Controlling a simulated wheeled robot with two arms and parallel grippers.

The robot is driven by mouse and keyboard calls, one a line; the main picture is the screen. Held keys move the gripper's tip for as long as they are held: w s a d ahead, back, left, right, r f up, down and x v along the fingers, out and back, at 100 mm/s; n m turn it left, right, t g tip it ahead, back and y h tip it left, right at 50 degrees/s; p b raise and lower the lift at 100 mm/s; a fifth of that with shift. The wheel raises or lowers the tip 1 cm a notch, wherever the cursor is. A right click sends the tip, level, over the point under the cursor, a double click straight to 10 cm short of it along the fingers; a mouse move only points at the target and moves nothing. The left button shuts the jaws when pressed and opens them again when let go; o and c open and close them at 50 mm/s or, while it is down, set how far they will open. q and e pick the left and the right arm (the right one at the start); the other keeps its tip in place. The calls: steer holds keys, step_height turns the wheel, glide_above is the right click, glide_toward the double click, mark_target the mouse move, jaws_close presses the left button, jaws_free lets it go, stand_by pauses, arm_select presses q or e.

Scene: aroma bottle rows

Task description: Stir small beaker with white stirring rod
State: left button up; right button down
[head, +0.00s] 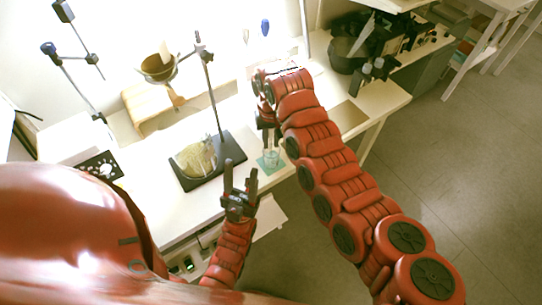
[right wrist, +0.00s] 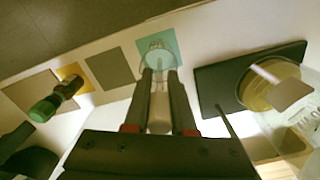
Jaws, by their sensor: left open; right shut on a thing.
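The small clear beaker (head: 271,156) stands on a teal square mat (head: 262,166) near the table's front edge. It also shows in the right wrist view (right wrist: 158,49), beyond the fingertips. My right gripper (head: 268,124) is above the beaker, pointing down. In the right wrist view its fingers are shut on the white stirring rod (right wrist: 159,110). The rod's far end reaches toward the beaker and appears within its outline; how deep it sits I cannot tell. My left gripper (head: 240,178) is open and empty, left of and nearer than the beaker, with its fingers apart.
A large beaker with yellowish contents (head: 195,159) stands on a black stand base (head: 225,152) left of the small beaker; the stand's pole rises behind. A green-capped bottle (right wrist: 42,110) and grey squares (right wrist: 109,68) show in the right wrist view. A dark machine (head: 345,55) stands at the back right.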

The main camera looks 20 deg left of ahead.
steer(key=shift+r+p, duration=0.55)
steer(key=shift+r, duration=2.9)
